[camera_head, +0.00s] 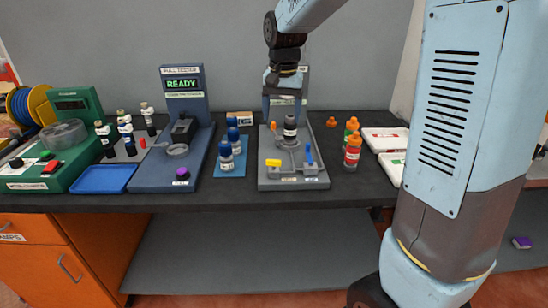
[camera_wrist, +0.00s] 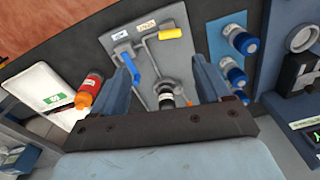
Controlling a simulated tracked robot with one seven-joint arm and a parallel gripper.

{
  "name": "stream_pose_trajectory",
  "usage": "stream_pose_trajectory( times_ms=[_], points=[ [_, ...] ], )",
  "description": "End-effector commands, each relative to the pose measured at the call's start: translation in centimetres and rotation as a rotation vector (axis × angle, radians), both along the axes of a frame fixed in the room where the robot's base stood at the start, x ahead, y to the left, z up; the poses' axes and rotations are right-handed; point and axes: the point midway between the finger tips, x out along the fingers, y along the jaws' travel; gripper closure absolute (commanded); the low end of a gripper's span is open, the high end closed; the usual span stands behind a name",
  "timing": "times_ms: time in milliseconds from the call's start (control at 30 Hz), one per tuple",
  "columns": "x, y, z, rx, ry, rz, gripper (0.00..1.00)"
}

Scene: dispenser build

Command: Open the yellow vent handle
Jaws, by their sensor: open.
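The yellow vent handle (camera_head: 273,162) is a short bar at the front left of the grey dispenser panel (camera_head: 264,184). It lies across the picture. It also shows in the wrist view (camera_wrist: 171,33), at the top right, beyond my fingers. A blue handle (camera_head: 309,156) stands at the front right of the panel and shows in the wrist view (camera_wrist: 131,66). My gripper (camera_head: 282,112) is open above the back of the panel, apart from the yellow handle. A dark bottle (camera_head: 290,129) stands on the panel below it. In the wrist view, the bottle (camera_wrist: 166,100) shows between my fingers (camera_wrist: 160,62).
Blue-capped bottles (camera_head: 226,155) stand on a blue mat to the left. Orange-capped bottles (camera_head: 352,150) and white trays (camera_head: 386,140) are to the right. A pull tester (camera_head: 157,181) marked READY stands farther left. The space in front of the panel is clear.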

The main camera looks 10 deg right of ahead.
Motion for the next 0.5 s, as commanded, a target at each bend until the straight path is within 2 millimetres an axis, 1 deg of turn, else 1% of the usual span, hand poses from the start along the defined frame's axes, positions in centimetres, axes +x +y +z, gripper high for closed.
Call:
stream_pose_trajectory(
  times_ms=[33,100,200,367,500],
  points=[
    [0.7,0.6,-0.7,-0.004,0.015,-0.006,0.23],
    [1.5,1.1,-1.4,-0.007,0.029,-0.017,0.23],
    [2.2,1.6,-2.1,-0.011,0.043,-0.028,0.23],
    [2.5,1.9,-2.7,-0.014,0.049,-0.033,0.23],
    [2.4,1.9,-4.2,-0.014,0.051,-0.033,0.23]
  ],
)
